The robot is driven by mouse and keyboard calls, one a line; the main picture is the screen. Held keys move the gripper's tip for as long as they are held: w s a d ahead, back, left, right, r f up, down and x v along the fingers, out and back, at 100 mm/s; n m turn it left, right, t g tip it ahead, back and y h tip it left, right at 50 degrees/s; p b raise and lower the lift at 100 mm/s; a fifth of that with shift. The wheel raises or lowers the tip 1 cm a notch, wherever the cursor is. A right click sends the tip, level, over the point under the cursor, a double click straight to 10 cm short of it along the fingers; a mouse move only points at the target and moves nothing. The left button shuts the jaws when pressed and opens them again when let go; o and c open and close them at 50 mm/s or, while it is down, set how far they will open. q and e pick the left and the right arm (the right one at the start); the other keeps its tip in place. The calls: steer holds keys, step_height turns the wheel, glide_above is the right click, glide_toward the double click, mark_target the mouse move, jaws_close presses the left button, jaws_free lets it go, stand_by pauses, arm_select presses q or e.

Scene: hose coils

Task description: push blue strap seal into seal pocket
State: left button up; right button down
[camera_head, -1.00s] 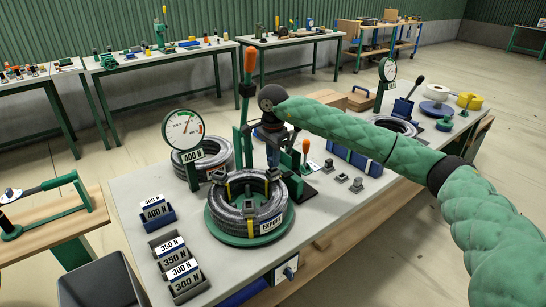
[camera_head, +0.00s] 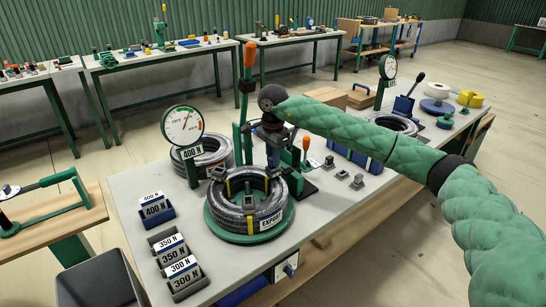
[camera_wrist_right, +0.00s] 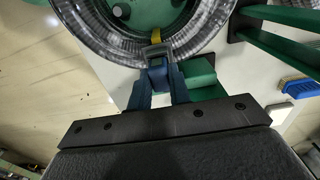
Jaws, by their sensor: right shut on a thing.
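The ring-shaped hose coil (camera_head: 243,225) lies on a green round plate on the bench, with yellow straps around it and an EXPORT label. In the right wrist view, a yellow strap (camera_wrist_right: 155,34) crosses the coil (camera_wrist_right: 95,30) and a grey buckle-like piece (camera_wrist_right: 154,52) sits on it at the coil's edge; I cannot tell whether it is the seal pocket. My right gripper (camera_wrist_right: 160,84) is shut on a small blue piece, likely the blue strap seal (camera_wrist_right: 158,74), just beside the grey piece. I cannot tell whether they touch.
A round gauge (camera_head: 183,126) and an orange-handled lever (camera_head: 248,75) stand near the coil. Small grey blocks (camera_head: 357,182) lie to its right. Labelled card holders (camera_head: 182,275) stand at the front left. An orange-tipped tool (camera_head: 306,150) stands close to my gripper.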

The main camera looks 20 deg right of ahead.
steer(key=shift+f, duration=0.1)
steer(key=c, duration=1)
jaws_free()
steer(key=shift+o, duration=0.2)
arm_select(q)
steer(key=shift+r+p, duration=0.3)
steer(key=shift+p, duration=0.05)
arm_select(e)
steer(key=shift+r, duration=2.3)
arm_select(q)
steer(key=shift+w+d+r+t+h+b, duration=0.1)
steer(key=shift+d+r+t+h+b, duration=0.1)
steer(key=shift+d+b, duration=0.25)
steer(key=shift+w+d+r+t+h+b, duration=0.15)
steer(key=shift+d+r+t+b, duration=0.1)
steer(key=shift+d, duration=0.45)
steer(key=shift+w+d+r+t+h+b, duration=0.1)
steer(key=shift+d+r+t+h+b, duration=0.15)
steer(key=shift+d, duration=0.3)
arm_select(e)
step_height(320, 180, up, 8)
